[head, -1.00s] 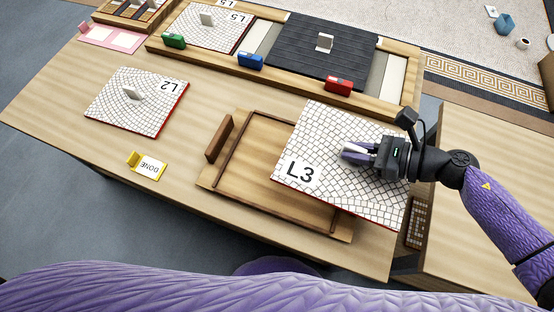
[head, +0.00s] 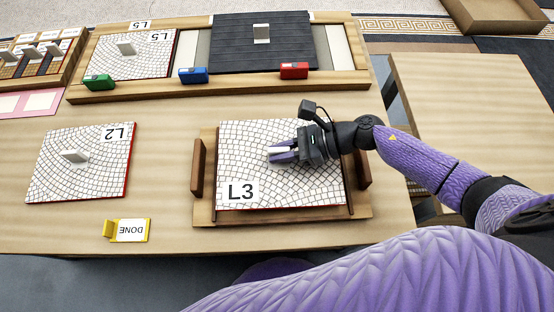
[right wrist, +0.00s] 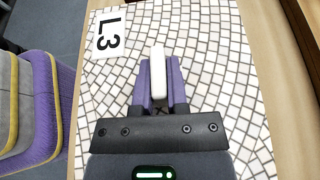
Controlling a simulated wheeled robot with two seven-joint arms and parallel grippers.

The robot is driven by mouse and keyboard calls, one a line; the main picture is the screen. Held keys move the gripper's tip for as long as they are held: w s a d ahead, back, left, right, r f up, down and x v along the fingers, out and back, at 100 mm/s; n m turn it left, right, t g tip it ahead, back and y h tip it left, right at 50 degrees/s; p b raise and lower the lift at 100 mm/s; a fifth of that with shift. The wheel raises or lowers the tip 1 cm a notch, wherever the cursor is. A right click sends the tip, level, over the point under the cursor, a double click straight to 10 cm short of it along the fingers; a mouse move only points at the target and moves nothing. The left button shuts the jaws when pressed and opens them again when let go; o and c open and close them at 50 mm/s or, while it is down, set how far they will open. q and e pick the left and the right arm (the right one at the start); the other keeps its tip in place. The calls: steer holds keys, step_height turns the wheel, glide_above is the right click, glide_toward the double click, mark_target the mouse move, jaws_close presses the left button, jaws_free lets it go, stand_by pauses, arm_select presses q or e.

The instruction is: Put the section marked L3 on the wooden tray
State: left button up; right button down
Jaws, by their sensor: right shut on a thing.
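The L3 section (head: 297,190), a white mosaic panel with red edges, is over the wooden tray (head: 290,217), within its two side handles. It appears level; I cannot tell whether it rests fully on the tray bed. My right gripper (head: 279,154) is shut on the section's white upright grip, seen between the purple fingers in the right wrist view (right wrist: 158,75). The L3 label shows at the panel's lower left in the head view. My left gripper is not in view.
The L2 section (head: 85,175) lies on the table at left, with a yellow DONE marker (head: 127,230) near the front edge. Behind the tray is a wooden frame (head: 140,90) holding the L5 section (head: 131,62), a dark panel (head: 290,45) and green, blue and red blocks.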

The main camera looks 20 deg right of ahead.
step_height(320, 180, down, 4)
steer(key=shift+r+b, duration=0.25)
steer(key=shift+b, duration=0.65)
steer(key=shift+r, duration=0.15)
steer(key=c, duration=0.6)
jaws_free()
steer(key=shift+c, duration=0.2)
steer(key=p+v, duration=0.2)
steer(key=v, duration=0.9)
steer(key=shift+s+d+p, duration=0.1)
steer(key=shift+p, duration=0.3)
steer(key=shift+s+d+r, duration=0.1)
steer(key=shift+d, duration=0.3)
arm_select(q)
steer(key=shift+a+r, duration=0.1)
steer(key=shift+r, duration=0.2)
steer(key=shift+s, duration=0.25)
